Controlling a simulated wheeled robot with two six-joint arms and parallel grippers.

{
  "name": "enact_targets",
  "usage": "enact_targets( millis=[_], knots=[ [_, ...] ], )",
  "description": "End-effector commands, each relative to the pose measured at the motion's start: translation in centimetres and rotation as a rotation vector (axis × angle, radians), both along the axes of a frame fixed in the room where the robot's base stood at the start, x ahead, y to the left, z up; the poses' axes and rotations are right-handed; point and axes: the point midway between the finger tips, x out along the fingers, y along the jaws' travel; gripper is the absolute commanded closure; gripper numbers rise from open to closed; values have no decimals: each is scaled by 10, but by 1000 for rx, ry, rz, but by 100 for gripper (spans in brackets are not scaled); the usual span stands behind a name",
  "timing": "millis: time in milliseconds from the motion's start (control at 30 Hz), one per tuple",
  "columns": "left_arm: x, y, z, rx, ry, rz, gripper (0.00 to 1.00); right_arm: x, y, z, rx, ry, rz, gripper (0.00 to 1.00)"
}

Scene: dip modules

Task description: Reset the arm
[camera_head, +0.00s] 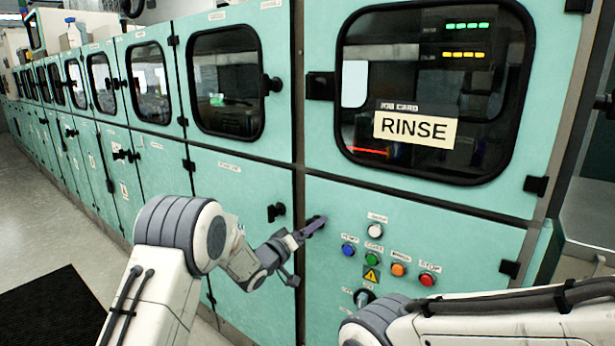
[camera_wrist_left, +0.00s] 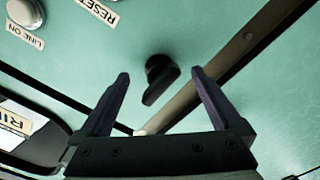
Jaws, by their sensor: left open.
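My left arm (camera_head: 190,235) reaches from the lower left to the teal machine front. Its gripper (camera_head: 308,250) is open and empty, close to the panel and left of the buttons. In the left wrist view, the two dark fingers of the gripper (camera_wrist_left: 160,75) stand apart. A black latch knob (camera_wrist_left: 158,78) on the panel appears in the gap between them; I cannot tell whether they touch it. My right arm (camera_head: 480,315) lies across the lower right, and its gripper is out of view.
White (camera_head: 375,231), blue (camera_head: 348,250), green (camera_head: 372,259), orange (camera_head: 398,269) and red (camera_head: 427,279) buttons sit on the panel. A "RINSE" card (camera_head: 415,130) is on the window above. A black latch (camera_head: 276,212) is left of the gripper. Open floor (camera_head: 40,225) lies left.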

Motion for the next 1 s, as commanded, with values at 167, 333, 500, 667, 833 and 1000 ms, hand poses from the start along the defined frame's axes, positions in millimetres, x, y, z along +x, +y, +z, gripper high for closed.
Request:
enact_targets(
  millis=[167, 333, 500, 667, 833, 1000],
  knots=[
    [0, 0, -6, 182, -135, 1, 0, 0, 0, -27, 0, 0, 0, 9],
    [0, 0, -6, 362, -267, 0, 0, 0, 0, -49, 0, 0, 0, 9],
    [0, 0, -5, 528, -386, 1, 0, 0, 0, -69, 0, 0, 0, 9],
    [-4, 4, 0, 614, -445, 1, 0, 0, 0, -73, 0, 0, 0, 9],
    [-13, 9, 0, 611, -442, 0, 0, 0, 0, -72, 0, 0, 0, 9],
    [-15, 10, 0, 608, -442, 0, 0, 0, 0, -72, 0, 0, 0, 9]
  ],
)
